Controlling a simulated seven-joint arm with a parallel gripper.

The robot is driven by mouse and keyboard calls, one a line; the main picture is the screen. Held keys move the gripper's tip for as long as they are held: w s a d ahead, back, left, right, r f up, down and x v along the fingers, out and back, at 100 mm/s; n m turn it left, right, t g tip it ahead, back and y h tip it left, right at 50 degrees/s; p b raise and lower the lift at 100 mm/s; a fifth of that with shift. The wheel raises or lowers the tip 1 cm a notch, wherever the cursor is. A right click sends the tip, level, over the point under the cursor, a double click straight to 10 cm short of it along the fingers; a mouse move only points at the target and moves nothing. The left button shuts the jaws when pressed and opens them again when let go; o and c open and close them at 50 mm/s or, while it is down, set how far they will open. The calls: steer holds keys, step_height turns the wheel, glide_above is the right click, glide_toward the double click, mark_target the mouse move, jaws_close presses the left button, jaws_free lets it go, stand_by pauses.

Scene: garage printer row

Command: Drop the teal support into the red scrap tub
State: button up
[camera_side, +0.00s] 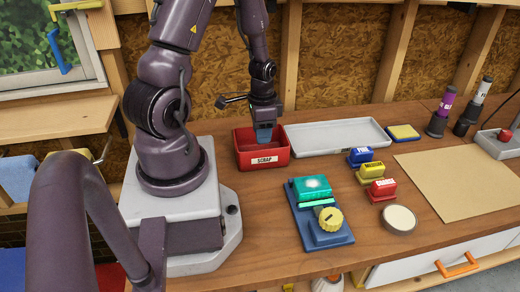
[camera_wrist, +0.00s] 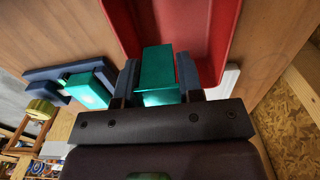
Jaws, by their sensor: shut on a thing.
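My gripper (camera_side: 264,136) is over the red scrap tub (camera_side: 245,160), with its blue fingertips at or just inside the tub's opening. In the wrist view, my gripper (camera_wrist: 158,76) is shut on the teal support (camera_wrist: 157,68), a small block between the two fingers. The red tub (camera_wrist: 205,25) fills the space beyond the fingers there. In the side view the held support is hidden by the fingers, and I cannot tell how far it is above the tub floor.
A blue device (camera_side: 308,224) with a glossy teal block (camera_side: 312,187) and a yellow knob (camera_side: 330,219) stands in front of the tub. A grey tray (camera_side: 335,149) lies to the tub's right. Blue, yellow and red labelled blocks (camera_side: 371,172) sit further right.

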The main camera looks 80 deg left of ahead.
steer(key=shift+f, duration=0.95)
steer(key=o, duration=1.1)
steer(key=shift+d, duration=0.1)
steer(key=shift+d+r, duration=0.1)
steer(key=shift+r, duration=0.05)
steer(key=r, duration=1.2)
steer(key=shift+a+r, duration=0.25)
steer(key=shift+r, duration=0.15)
